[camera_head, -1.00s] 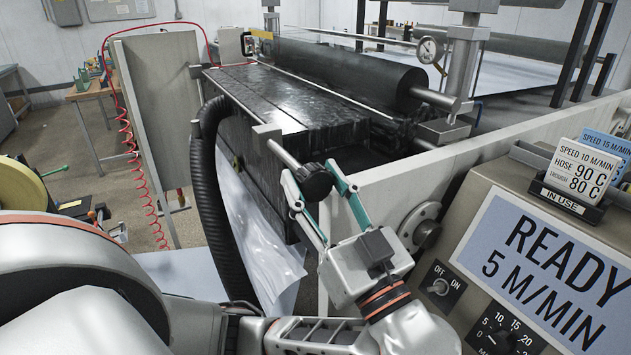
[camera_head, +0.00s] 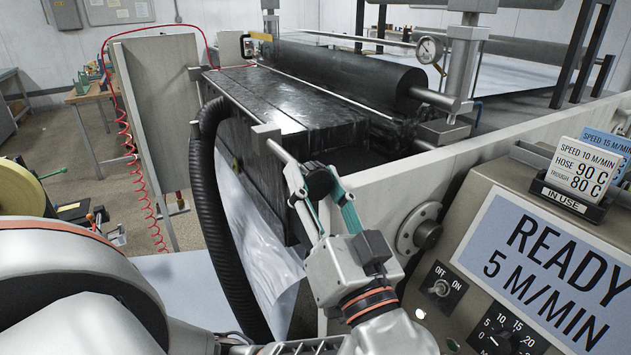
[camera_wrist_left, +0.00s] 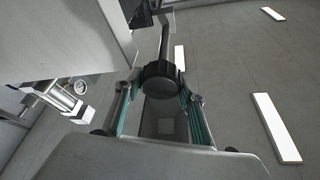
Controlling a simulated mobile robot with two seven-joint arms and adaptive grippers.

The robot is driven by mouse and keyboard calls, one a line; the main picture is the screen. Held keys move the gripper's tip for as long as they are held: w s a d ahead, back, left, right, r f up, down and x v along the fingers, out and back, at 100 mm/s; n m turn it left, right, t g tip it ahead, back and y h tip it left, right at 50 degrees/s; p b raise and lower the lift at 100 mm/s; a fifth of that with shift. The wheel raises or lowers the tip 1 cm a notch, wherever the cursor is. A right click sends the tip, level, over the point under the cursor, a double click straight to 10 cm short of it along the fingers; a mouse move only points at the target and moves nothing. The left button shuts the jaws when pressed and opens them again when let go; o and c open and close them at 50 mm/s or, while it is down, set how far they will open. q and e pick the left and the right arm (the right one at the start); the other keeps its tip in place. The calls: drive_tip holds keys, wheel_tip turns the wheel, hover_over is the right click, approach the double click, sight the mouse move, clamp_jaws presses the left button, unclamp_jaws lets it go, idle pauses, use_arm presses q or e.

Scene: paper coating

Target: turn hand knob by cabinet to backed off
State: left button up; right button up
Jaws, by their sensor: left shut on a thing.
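The black hand knob (camera_head: 320,181) sits on the end of a grey rod at the near end of the dark trough, beside the cabinet with the READY panel. In the left wrist view the ribbed knob (camera_wrist_left: 161,80) lies between the fingers. My left gripper (camera_head: 318,180) comes up from below and is shut on the knob, with its teal-padded fingers on either side. The left wrist view shows the same gripper (camera_wrist_left: 160,88) around it. The finger contact is partly hidden. My right gripper does not show.
The control cabinet (camera_head: 470,228) with a switch and dial stands close on the right. A black ribbed hose (camera_head: 208,200) hangs left of the trough. A round flange (camera_head: 420,230) is on the machine wall beside my wrist. A red coiled cord hangs further left.

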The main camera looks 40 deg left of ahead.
sight(315, 166)
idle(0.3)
use_arm(q)
drive_tip(key=o, duration=1.1)
wheel_tip(315, 166, up, 10)
